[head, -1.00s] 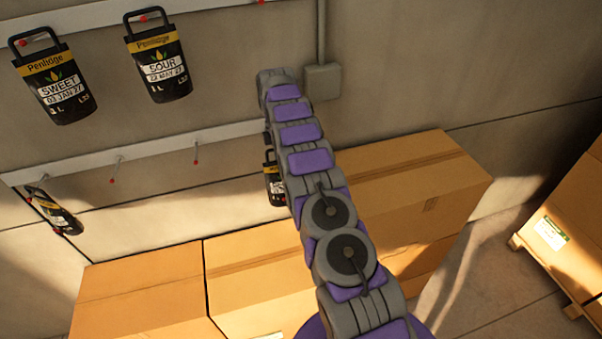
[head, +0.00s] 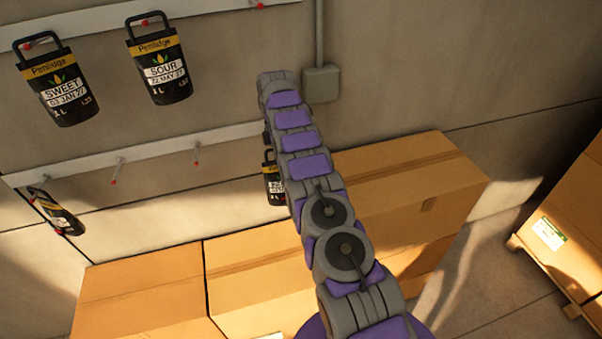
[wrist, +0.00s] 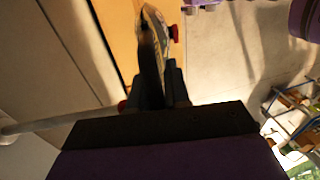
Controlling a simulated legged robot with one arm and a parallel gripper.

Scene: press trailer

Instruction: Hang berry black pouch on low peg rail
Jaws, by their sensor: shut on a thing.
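A black pouch with a yellow band (head: 272,184) shows partly past the left side of my arm, below the low rail's line; the arm hides the rest and its label is too small to read. In the wrist view a dark pouch (wrist: 150,55) is seen nearly edge-on between the fingers of my gripper (wrist: 157,88), which is shut on it. The low peg rail (head: 70,160) runs along the wall with red-tipped pegs; two bare pegs (head: 117,172) show left of my arm. I cannot tell whether the held pouch touches a peg.
Pouches marked SWEET (head: 58,85) and SOUR (head: 160,70) hang on the upper rail (head: 90,18). Another pouch (head: 58,212) hangs at the low rail's left end. Large cardboard boxes (head: 140,285) stand below along the wall. A grey wall box (head: 321,84) is right of my arm.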

